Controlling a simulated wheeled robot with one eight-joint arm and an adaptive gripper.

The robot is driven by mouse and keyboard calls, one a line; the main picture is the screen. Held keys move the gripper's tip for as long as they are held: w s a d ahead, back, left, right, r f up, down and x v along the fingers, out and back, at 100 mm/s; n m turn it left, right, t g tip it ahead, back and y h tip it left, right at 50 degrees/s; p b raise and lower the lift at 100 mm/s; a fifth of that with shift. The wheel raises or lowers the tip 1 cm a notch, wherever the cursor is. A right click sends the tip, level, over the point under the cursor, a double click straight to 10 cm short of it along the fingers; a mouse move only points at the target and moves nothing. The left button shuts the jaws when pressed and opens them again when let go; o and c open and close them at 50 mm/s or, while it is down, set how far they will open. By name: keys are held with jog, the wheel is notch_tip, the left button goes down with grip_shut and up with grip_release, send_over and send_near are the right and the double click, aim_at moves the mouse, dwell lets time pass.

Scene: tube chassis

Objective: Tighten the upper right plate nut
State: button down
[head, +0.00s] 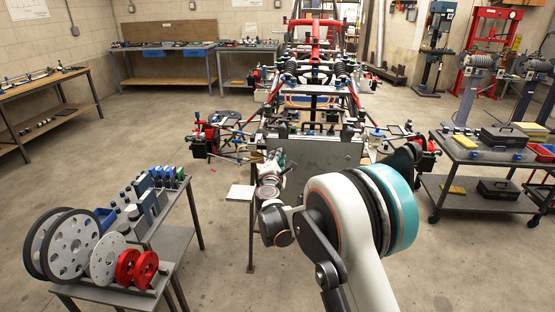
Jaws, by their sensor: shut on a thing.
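The tube chassis (316,60) stands in the middle of the room in the head view, with red and dark tubes. A grey metal plate (335,153) faces me at its near end. The upper right plate nut is too small to make out, and my own arm covers part of the plate's lower right. My gripper (270,159) is at the plate's left side, small and partly hidden by my wrist. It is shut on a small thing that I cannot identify. I cannot tell whether it touches the plate.
A low rack (171,243) with grey and red discs stands at the left front. A dark cart (478,151) with cases stands at the right. Workbenches (166,66) line the back and left walls.

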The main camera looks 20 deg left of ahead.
jog(key=m, duration=0.6)
dwell(0.5)
jog(key=c, duration=1.6)
grip_release()
jog(key=shift+o, duration=0.2)
jog(key=shift+s, duration=0.15)
jog(key=v, duration=1.1)
jog(key=shift+s, duration=0.4)
